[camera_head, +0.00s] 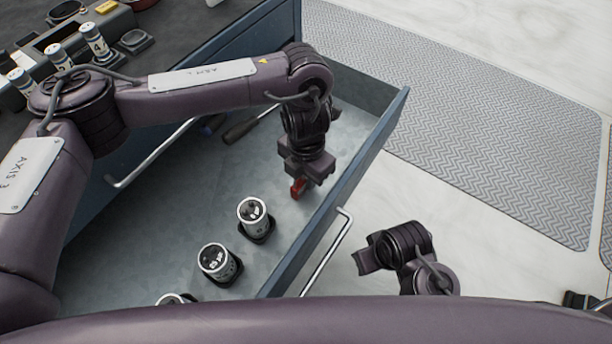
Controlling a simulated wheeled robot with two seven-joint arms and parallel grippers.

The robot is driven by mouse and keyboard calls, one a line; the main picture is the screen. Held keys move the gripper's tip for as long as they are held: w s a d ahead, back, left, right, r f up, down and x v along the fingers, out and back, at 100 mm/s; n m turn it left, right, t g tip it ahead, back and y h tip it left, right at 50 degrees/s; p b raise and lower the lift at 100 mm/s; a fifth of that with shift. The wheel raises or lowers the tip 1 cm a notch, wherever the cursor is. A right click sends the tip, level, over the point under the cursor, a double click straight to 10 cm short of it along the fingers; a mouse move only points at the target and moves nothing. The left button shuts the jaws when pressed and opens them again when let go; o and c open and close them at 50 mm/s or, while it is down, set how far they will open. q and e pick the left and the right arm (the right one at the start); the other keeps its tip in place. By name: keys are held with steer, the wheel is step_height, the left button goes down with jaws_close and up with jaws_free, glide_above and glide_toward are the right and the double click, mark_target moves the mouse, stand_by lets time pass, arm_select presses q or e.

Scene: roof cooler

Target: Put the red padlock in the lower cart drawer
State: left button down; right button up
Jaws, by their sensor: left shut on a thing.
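The red padlock (298,188) shows as a small red piece between the jaws of my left gripper (302,180). That gripper is shut on it and points down over the inside of the open blue drawer (190,235), near its front panel. I cannot tell whether the padlock touches the drawer floor. My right gripper (368,257) is outside the drawer, to the right of its front handle. Its jaws are too unclear to tell open from shut.
Several capacitor-like cylinders (253,212) stand in the drawer's near part. A screwdriver (240,130) lies at its back. The dark cart top (30,45) holds labelled cylinders. A handle (328,250) sticks out from the drawer front. A grey mat (480,130) lies on the floor.

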arm_select(q)
steer(key=shift+f, duration=0.15)
steer(key=c, duration=1.3)
jaws_free()
steer(key=shift+c, duration=0.2)
arm_select(e)
steer(key=shift+a, duration=0.2)
